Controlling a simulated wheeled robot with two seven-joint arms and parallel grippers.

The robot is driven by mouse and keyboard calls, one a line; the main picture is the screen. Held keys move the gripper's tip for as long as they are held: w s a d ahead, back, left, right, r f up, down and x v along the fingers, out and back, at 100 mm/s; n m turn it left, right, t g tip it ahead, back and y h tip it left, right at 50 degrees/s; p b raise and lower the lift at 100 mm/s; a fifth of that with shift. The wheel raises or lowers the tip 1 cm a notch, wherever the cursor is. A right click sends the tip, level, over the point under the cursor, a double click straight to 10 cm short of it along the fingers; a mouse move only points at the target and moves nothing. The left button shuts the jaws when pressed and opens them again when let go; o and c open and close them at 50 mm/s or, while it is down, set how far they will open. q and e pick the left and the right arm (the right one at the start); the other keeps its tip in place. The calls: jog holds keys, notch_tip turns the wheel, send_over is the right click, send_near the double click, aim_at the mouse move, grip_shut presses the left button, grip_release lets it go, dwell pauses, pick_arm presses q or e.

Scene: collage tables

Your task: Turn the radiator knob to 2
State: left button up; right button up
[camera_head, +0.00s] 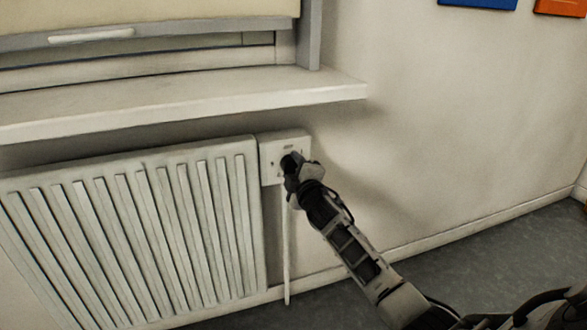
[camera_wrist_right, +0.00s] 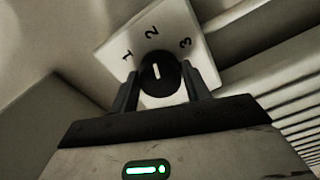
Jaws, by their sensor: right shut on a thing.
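The black round radiator knob (camera_wrist_right: 158,84) sits on a white plate (camera_wrist_right: 176,28) marked 1, 2 and 3. Its short white mark stands nearly upright in the right wrist view and points roughly at the 2. My right gripper (camera_wrist_right: 163,88) is shut on the knob, with one finger on each side of it. In the head view the same plate (camera_head: 271,165) is fixed at the right end of the radiator (camera_head: 130,235), and my right gripper (camera_head: 292,165) covers most of the knob. My left gripper is not in view.
A window sill (camera_head: 190,95) juts out above the radiator and plate. A thin white pipe (camera_head: 286,255) runs down below the plate to the floor. The wall (camera_head: 440,120) to the right is bare except for blue and orange pictures at the top. Grey floor lies below.

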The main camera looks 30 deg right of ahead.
aim_at(293, 168)
jog(key=shift+f, duration=0.1)
dwell(0.3)
jog(key=o, duration=1)
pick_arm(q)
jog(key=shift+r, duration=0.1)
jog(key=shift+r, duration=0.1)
pick_arm(e)
jog(key=shift+s+a, duration=0.15)
jog(key=shift+s, duration=0.2)
jog(key=p+v, duration=0.2)
jog(key=v, duration=0.3)
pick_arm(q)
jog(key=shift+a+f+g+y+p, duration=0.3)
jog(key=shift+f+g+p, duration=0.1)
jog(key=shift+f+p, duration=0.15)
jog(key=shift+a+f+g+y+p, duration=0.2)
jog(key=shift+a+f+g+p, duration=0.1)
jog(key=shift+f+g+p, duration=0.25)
pick_arm(e)
jog(key=v, duration=1)
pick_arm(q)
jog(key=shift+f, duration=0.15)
pick_arm(e)
jog(key=shift+s, duration=0.15)
